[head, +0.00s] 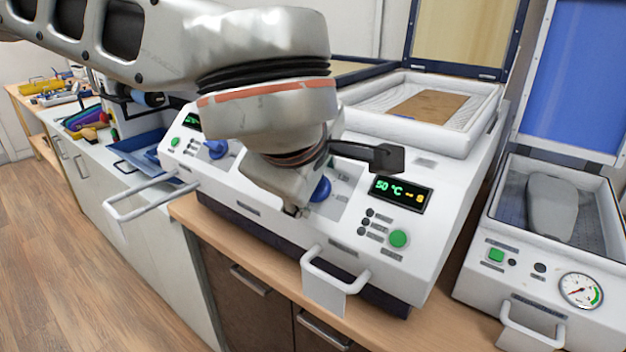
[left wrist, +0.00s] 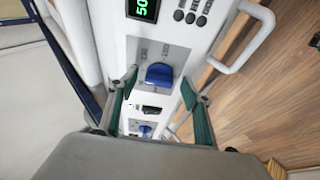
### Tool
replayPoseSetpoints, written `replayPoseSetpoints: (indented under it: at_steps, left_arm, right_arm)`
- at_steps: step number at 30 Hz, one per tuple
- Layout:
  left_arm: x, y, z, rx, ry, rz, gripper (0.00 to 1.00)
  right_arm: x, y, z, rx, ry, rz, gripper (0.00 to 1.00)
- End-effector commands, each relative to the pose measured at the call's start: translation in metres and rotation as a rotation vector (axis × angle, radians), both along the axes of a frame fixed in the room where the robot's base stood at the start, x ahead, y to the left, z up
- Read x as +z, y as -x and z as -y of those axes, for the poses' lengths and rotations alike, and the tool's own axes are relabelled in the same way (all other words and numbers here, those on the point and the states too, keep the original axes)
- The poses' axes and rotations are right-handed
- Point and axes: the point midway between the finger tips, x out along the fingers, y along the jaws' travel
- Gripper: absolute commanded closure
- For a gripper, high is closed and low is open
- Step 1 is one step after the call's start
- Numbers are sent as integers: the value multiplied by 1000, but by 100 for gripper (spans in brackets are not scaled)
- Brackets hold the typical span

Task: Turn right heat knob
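The right heat knob (head: 320,189) is blue and sits on the white front panel of the heating machine, left of a display (head: 401,194) that reads 50 °C. My left gripper (head: 300,208) is at this knob, and its own wrist hides part of the knob in the head view. In the left wrist view the knob (left wrist: 160,75) lies ahead between the two green-padded fingers of my open left gripper (left wrist: 160,88), with a gap on both sides. Another blue knob (head: 215,149) is on the left part of the panel. My right gripper is not in view.
A green button (head: 398,238) and small dark buttons are below the display. A white handle (head: 335,268) sticks out from the panel's front, and another (head: 150,200) is at the left. A second machine with a gauge (head: 581,290) stands at the right.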

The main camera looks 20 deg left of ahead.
Motion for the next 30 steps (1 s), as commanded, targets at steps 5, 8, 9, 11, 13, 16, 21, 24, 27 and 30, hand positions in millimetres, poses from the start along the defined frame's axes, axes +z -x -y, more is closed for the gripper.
replayPoseSetpoints:
  at_steps: [5,8,9,11,13,16,21,24,27,30]
  left_arm:
    - [0,0,0,1,0,1,51]
    - [1,0,0,1,0,1,51]
    - [2,1,0,1,0,2,51]
    - [5,3,1,1,1,3,51]
    - [10,8,1,2,2,4,51]
    - [23,20,3,-1,2,7,51]
    - [48,45,7,1,1,6,51]
    - [61,59,8,0,1,6,51]
    - [72,70,10,-1,1,5,51]
    - [79,78,11,1,0,3,51]
  right_arm:
    - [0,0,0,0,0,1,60]
    - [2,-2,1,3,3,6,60]
    - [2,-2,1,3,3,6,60]
    - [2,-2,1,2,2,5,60]
    - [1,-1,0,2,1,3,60]
    - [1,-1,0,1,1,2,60]
    - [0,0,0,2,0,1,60]
    - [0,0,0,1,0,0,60]
    - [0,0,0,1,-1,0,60]
    - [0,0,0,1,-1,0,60]
